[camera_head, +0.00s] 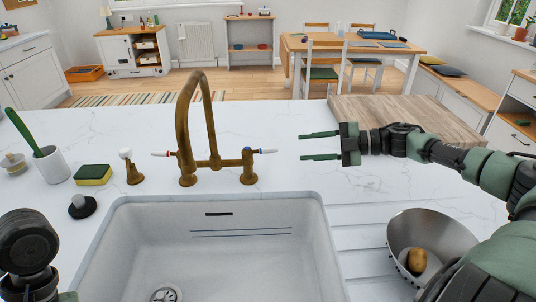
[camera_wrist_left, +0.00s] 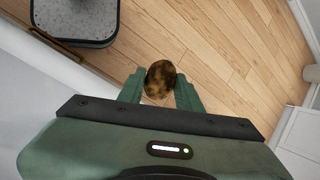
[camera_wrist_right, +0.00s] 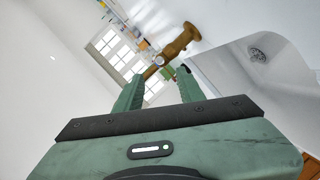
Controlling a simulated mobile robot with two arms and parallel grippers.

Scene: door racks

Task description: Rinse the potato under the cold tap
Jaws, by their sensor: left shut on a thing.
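A dark, mottled brown potato (camera_wrist_left: 160,75) is held between the fingers of my left gripper (camera_wrist_left: 159,88), which is shut on it; wooden floor shows beyond. In the head view the potato and left fingers are out of sight. The bronze tap (camera_head: 208,125) stands behind the white sink (camera_head: 215,240). Its left lever has a red mark, its right lever (camera_head: 265,150) a blue one. No water is seen flowing. My right gripper (camera_head: 303,146) is open and empty, fingers pointing left, just right of the blue-marked lever and apart from it.
A metal colander (camera_head: 430,228) with a lighter potato (camera_head: 417,259) stands right of the sink. A wooden board (camera_head: 400,118) lies behind my right arm. A sponge (camera_head: 93,174), a black-based stopper (camera_head: 82,206) and a white cup (camera_head: 50,165) with a green brush stand left.

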